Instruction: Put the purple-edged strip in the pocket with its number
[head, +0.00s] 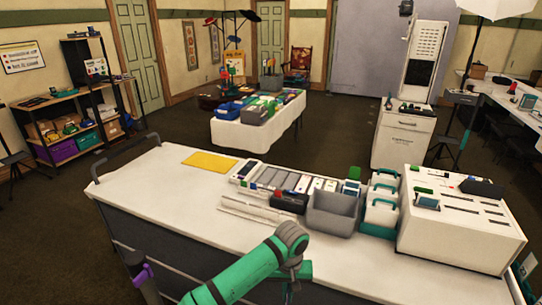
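A long tray (240,181) with a row of pale and grey slots or cards lies on the white counter; it may hold the pockets, but no numbers are readable. Thin pale strips (255,211) lie in front of it. I cannot make out a purple edge on any of them. A dark upright object with a purple band (143,274) shows at the counter's near left side; I cannot tell what it is.
The white counter (150,190) is clear at its left, apart from a yellow sheet (210,161). A grey bin (334,212), white teal-handled containers (381,214) and a large white slotted box (455,245) crowd the right. A cloth-covered table (230,134) stands beyond.

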